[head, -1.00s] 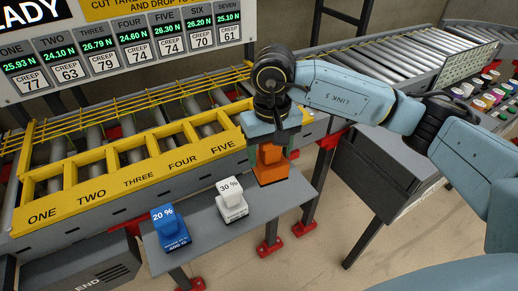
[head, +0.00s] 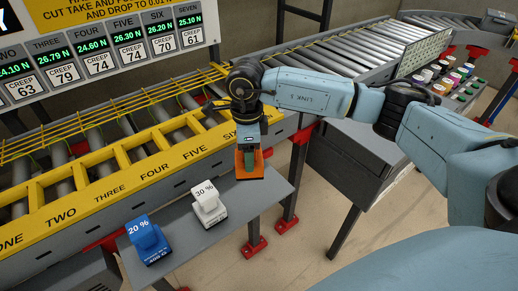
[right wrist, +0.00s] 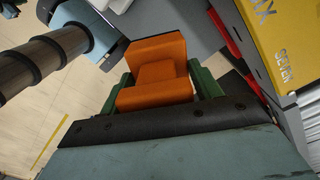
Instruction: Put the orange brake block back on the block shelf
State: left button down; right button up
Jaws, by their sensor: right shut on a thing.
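The orange brake block (head: 251,171) is in my right gripper (head: 248,157), at the right end of the grey block shelf (head: 220,226). In the right wrist view the block (right wrist: 155,72) sits between the green fingers of my right gripper (right wrist: 163,88), which are shut on it. I cannot tell whether its underside touches the shelf. A white block marked 30 % (head: 208,205) and a blue block marked 20 % (head: 148,241) stand on the shelf to its left. My left gripper is not in view.
The roller conveyor with its yellow numbered frame (head: 110,182) runs close behind the shelf. A dark grey cabinet (head: 350,165) stands to the right. A board with force readings (head: 120,50) hangs at the back. Colored pieces (head: 450,80) sit far right.

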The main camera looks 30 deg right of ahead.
jog(key=m, duration=0.3)
jog(key=d+m, duration=0.1)
jog(key=shift+w+f, duration=0.35)
jog(key=shift+f, duration=0.05)
jog(key=m, duration=0.1)
jog(key=d+m, duration=0.1)
jog(key=m, duration=0.1)
jog(key=f+m, duration=0.1)
jog(key=shift+w+d+m, duration=0.15)
jog(key=shift+w+m, duration=0.1)
jog(key=shift+m, duration=0.05)
jog(key=m, duration=0.2)
jog(key=d+m, duration=0.1)
jog(key=shift+w+f+m, duration=0.2)
jog(key=shift+f+m, duration=0.15)
jog(key=shift+m, duration=0.05)
jog(key=m, duration=0.2)
jog(key=d+m, duration=0.1)
jog(key=shift+w+f+m, duration=0.2)
jog(key=shift+f+m, duration=0.1)
jog(key=shift+f, duration=0.05)
jog(key=shift+f, duration=0.1)
